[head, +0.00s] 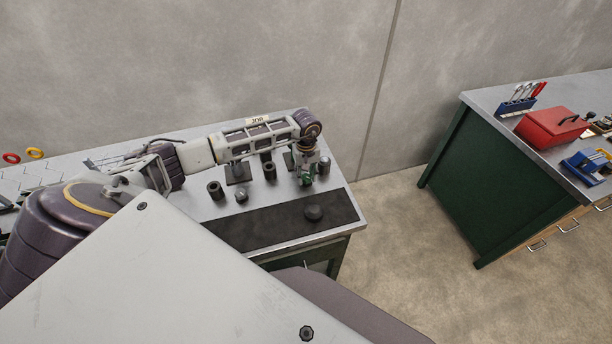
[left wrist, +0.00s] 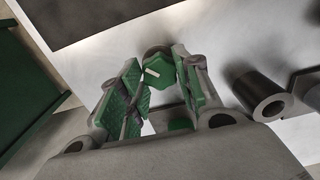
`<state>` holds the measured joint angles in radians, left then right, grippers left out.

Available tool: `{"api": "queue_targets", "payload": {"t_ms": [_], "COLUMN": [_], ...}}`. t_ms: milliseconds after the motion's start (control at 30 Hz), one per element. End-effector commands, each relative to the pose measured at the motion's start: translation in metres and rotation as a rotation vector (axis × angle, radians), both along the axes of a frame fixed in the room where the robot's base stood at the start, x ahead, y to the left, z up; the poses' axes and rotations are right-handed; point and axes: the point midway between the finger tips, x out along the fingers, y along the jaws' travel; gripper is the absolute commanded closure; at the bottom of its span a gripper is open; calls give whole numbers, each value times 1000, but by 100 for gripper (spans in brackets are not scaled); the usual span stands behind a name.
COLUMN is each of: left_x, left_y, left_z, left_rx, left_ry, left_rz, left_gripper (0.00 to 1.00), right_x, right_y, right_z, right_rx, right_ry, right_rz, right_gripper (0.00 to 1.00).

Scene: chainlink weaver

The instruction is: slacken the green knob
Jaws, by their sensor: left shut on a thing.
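The green knob (left wrist: 158,74) shows in the left wrist view as a faceted knob with a short white mark on its face. My left gripper (left wrist: 155,64) has a green-padded finger on either side of it and is shut on it. In the head view my left arm reaches across the bench from the left, and the left gripper (head: 306,172) points down near the bench's right end. Only a little of the green knob (head: 306,182) shows there, below the gripper. My right gripper is not in view.
Several dark cylinders stand close by, among them a hollow one (head: 215,190) and one right of the gripper (head: 324,165). A dark mat (head: 270,226) runs along the bench front with a dark round piece (head: 313,213) on it. A second bench (head: 490,103) carries a red toolbox (head: 551,127).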

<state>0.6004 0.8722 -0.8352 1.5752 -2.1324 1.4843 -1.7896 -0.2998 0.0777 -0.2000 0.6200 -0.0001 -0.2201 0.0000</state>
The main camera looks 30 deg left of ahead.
Motion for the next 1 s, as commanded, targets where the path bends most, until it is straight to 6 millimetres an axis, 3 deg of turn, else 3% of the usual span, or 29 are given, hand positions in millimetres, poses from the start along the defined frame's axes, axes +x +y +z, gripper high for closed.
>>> {"api": "queue_targets", "payload": {"t_ms": [1000], "left_x": [1], "left_y": [1], "left_z": [-2], "left_rx": [1], "left_ry": [-2], "left_rz": [730], "left_gripper": [91], "right_x": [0], "right_y": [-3], "right_z": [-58], "right_rx": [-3], "right_ry": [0], "right_rz": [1], "right_gripper": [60]}}
